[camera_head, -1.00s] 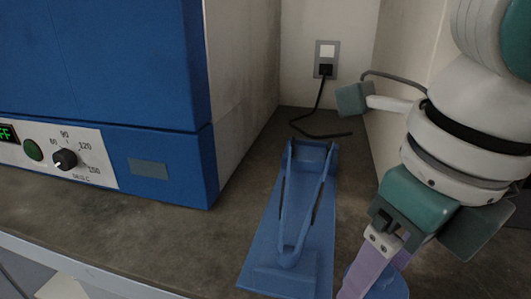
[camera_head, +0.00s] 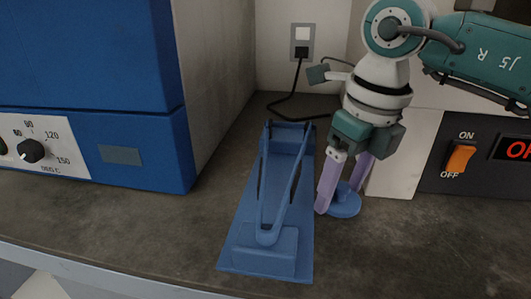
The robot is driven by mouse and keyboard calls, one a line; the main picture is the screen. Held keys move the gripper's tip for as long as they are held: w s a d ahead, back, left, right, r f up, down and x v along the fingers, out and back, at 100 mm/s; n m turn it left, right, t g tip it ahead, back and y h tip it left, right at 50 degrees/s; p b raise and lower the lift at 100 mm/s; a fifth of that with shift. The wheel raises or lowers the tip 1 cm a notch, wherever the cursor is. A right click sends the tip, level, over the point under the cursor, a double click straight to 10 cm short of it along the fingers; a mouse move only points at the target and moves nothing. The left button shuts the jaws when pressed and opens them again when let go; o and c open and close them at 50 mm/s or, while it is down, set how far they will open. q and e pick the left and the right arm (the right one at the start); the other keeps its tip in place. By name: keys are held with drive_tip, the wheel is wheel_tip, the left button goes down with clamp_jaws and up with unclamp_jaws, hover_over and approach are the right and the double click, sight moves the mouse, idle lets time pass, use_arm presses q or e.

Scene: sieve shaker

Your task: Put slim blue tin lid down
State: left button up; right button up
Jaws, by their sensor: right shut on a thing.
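The slim blue tin lid (camera_head: 345,208) is a small round blue disc with a raised middle, low over or on the grey worktop. It is just right of the blue stand. My right gripper (camera_head: 341,192) points down with its two purple fingers around the lid's raised middle and is shut on it. The fingers hide part of the lid. I cannot tell whether the lid touches the worktop. My left gripper is not in view.
A blue stand with a long looped lever (camera_head: 265,262) lies left of the lid. A blue oven-like box (camera_head: 150,150) with a dial stands at the left. A device with an orange switch (camera_head: 460,158) is at the right. Bare worktop (camera_head: 400,250) lies in front.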

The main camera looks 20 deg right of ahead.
drive_tip(key=shift+f, duration=0.15)
drive_tip(key=o, duration=1)
drive_tip(key=shift+o, duration=0.2)
